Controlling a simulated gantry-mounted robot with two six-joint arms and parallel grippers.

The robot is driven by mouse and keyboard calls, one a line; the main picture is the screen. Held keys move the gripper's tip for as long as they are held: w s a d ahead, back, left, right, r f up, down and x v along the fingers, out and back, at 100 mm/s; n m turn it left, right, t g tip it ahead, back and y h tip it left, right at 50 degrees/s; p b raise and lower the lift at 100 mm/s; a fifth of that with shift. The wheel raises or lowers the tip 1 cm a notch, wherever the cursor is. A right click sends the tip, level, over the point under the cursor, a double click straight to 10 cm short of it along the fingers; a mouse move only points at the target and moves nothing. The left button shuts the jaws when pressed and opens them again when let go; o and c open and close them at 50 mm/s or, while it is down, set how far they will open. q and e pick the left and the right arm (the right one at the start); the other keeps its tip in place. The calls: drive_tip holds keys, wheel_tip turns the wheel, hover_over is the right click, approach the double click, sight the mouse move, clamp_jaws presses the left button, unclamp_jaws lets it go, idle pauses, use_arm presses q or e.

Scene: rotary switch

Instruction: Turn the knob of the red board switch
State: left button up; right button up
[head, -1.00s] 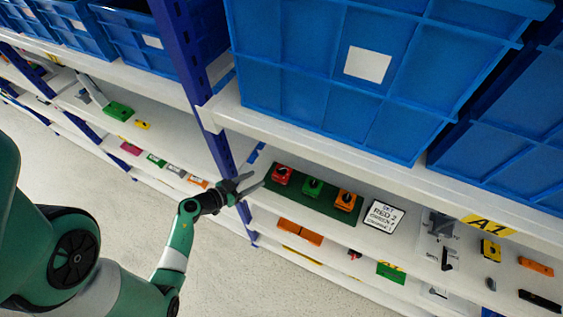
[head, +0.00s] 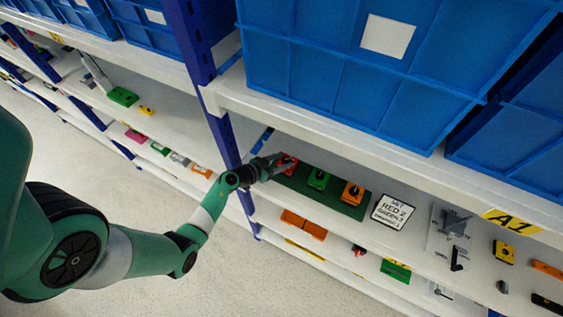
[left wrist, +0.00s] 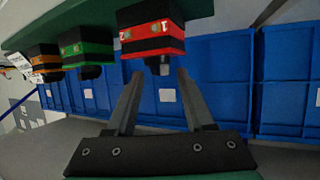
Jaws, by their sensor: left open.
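The red switch (head: 288,160) sits at the left end of a dark green board (head: 332,197) on the shelf, beside a green switch (head: 318,179) and an orange switch (head: 352,192). My left gripper (head: 277,164) is at the red switch and partly covers it. In the left wrist view the picture is upside down: the red switch (left wrist: 152,34) shows the digits 1 and 2. Its dark knob (left wrist: 160,67) with a pale end points toward my open left gripper (left wrist: 159,76), near and between the fingertips. Contact cannot be told. My right gripper is not in view.
A white card (head: 393,211) reading "RED 2" and more blurred lines lies right of the board. A blue upright post (head: 229,140) stands left of it. A large blue bin (head: 345,75) is on the shelf above. Orange blocks (head: 303,224) lie on the shelf below.

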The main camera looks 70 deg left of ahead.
use_arm(q)
clamp_jaws()
idle(1.4)
unclamp_jaws()
drive_tip(key=shift+a, duration=0.1)
drive_tip(key=shift+s+r, duration=0.1)
drive_tip(key=p+v, duration=0.3)
drive_tip(key=v, duration=0.8)
drive_tip(key=shift+s+p, duration=0.25)
drive_tip(key=shift+p, duration=0.05)
